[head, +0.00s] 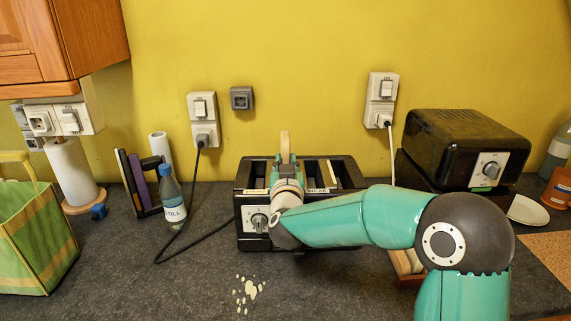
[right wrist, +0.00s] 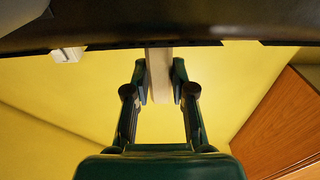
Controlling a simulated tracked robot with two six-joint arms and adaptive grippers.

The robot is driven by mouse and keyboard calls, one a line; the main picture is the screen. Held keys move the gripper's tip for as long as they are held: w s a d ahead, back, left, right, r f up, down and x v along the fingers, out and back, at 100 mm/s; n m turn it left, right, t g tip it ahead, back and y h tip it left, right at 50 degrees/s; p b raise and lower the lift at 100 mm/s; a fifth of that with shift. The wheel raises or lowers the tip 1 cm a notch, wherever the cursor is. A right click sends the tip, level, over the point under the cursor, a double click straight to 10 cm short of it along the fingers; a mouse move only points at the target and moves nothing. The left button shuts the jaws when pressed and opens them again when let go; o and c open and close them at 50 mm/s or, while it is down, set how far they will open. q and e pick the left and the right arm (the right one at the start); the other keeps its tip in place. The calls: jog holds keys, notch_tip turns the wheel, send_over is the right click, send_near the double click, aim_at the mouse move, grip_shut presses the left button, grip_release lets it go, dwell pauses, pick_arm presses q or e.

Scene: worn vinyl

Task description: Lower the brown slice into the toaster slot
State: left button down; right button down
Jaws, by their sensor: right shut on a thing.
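The black toaster (head: 350,241) stands on the dark counter against the yellow wall, with long slots along its top and a dial on its front. My right gripper (head: 286,166) is above its left part and shut on the brown slice (head: 285,142), which stands upright and edge-on. In the right wrist view the slice (right wrist: 159,72) is between both fingertips of the gripper (right wrist: 160,82), and its far end meets the toaster's dark edge (right wrist: 110,28). My gripper hides the slice's lower end in the head view, so I cannot tell how deep it sits.
A pale strip (head: 328,174) shows at the toaster's right slot. A bottle (head: 172,198) and black cable (head: 215,222) are on the left. A black appliance (head: 440,150) stands at right. Bread-like slices (head: 400,266) lie partly behind my arm. Pale spots (head: 247,290) mark the front counter.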

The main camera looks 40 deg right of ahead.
jog(key=shift+f+b, duration=2.2)
jog(key=shift+f, duration=0.2)
jog(key=shift+r+p, duration=1.45)
jog(key=shift+r, duration=0.65)
jog(key=shift+b, duration=0.3)
dwell(0.4)
jog(key=shift+f+b, duration=1.85)
jog(key=shift+f, duration=0.3)
jog(key=c, duration=0.9)
grip_release()
jog(key=shift+s+f, duration=0.1)
